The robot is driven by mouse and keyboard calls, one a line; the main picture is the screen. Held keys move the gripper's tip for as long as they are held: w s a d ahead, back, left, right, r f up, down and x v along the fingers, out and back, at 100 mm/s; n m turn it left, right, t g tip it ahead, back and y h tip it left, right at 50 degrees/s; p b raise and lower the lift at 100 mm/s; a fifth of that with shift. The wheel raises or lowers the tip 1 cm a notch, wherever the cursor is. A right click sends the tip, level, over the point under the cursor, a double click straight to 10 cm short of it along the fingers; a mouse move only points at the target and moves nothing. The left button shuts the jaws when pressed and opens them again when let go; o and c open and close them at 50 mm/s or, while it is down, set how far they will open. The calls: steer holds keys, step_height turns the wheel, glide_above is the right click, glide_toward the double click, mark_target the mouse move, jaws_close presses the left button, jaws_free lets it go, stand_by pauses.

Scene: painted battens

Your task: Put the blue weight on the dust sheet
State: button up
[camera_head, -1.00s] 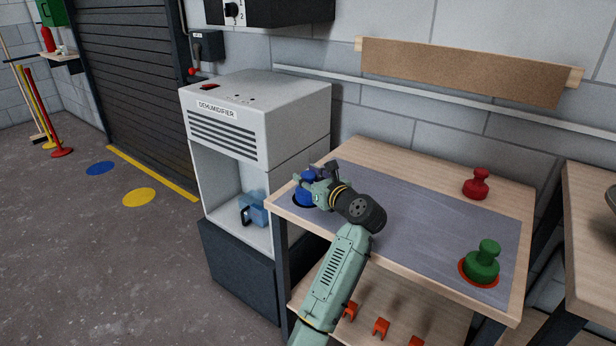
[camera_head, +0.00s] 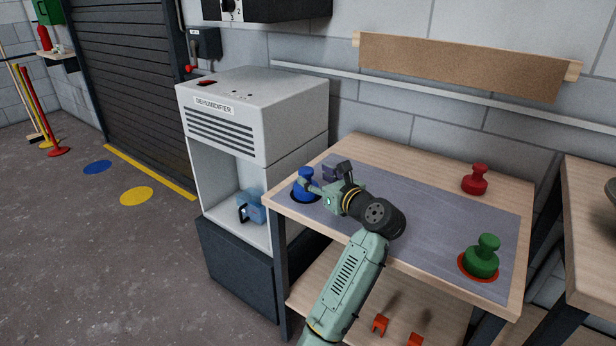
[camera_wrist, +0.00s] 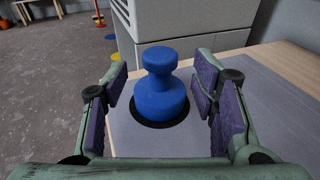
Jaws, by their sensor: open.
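The blue weight (camera_head: 305,187) stands upright at the left end of the grey dust sheet (camera_head: 420,205), on a black round spot (camera_head: 299,200). The sheet lies over the wooden table top. My gripper (camera_head: 324,179) is open and empty, just right of the weight in the head view. In the wrist view the weight (camera_wrist: 160,95) shows upright, ahead in the gap between my spread fingers (camera_wrist: 160,88). I see no finger closed on it. The weight's far side is hidden.
A green weight (camera_head: 482,258) stands on a red round spot at the sheet's right end.

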steer(key=b+v, duration=0.1)
steer(key=v, duration=0.5)
steer(key=shift+s+d, duration=0.1)
steer(key=shift+s, duration=0.15)
